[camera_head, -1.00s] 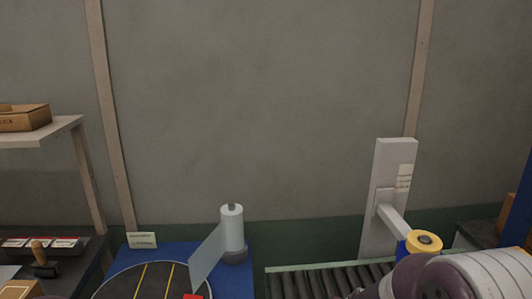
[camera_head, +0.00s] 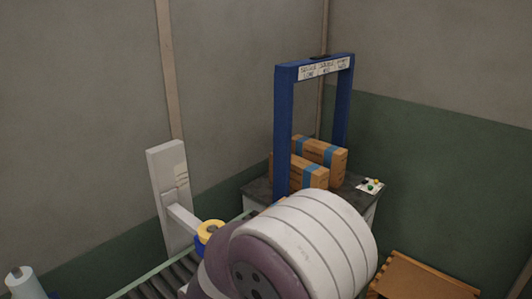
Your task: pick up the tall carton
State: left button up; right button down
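I cannot pick out a carton that is clearly the tall one. Two brown cartons with blue bands stand close together on a dark-topped table, partly behind a blue frame post: a rear one (camera_head: 331,155) and a front one (camera_head: 312,175). The front carton's lower part is partly hidden by a thick white and purple link of my own arm. Neither of my grippers is in view.
A blue gate frame (camera_head: 283,130) rises over the dark-topped table (camera_head: 259,190), which carries a small button panel (camera_head: 369,186). A roller conveyor (camera_head: 150,287) runs at the lower left beside a white post (camera_head: 170,205) with a yellow roll (camera_head: 210,228). A wooden tray (camera_head: 425,279) lies lower right.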

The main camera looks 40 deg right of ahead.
aim_at(331, 157)
jog(key=z, duration=1.85)
jog(key=i+l, duration=0.4)
jog(key=i, duration=0.2)
jog(key=i+l, duration=0.85)
jog(key=i, duration=0.3)
jog(key=i+l, duration=0.4)
jog(key=i, duration=0.15)
jog(key=i+l, duration=0.45)
jog(key=i, duration=0.15)
jog(key=z, duration=0.05)
